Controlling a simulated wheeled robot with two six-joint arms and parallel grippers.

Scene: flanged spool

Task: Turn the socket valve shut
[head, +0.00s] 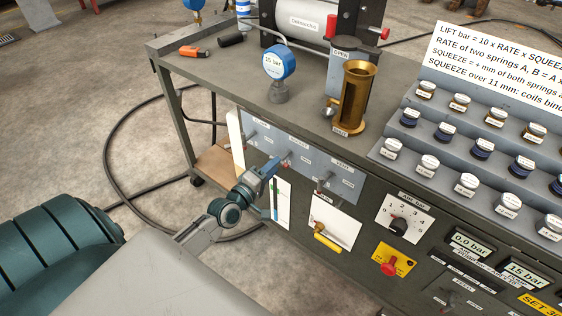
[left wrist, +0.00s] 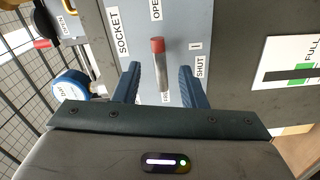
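The socket valve is a metal lever with a red tip on the grey-blue front panel. In the left wrist view its lever (left wrist: 160,68) lies between my two blue fingers, with a visible gap on each side. The panel there reads SOCKET, OPEN and SHUT, with SHUT by the right finger. In the head view the lever's red tip (head: 287,155) shows just beyond my left gripper (head: 274,168), whose fingers hide part of it. My left gripper (left wrist: 160,88) is open around the lever. My right gripper is in neither view.
Other levers flank the socket valve on the panel (head: 308,158), one left and one right (head: 325,180). Below are a yellow handle (head: 328,242) and a red knob (head: 390,267). A gauge (head: 279,62) and brass cylinder (head: 356,95) stand on the bench top. Floor left is open, with a cable.

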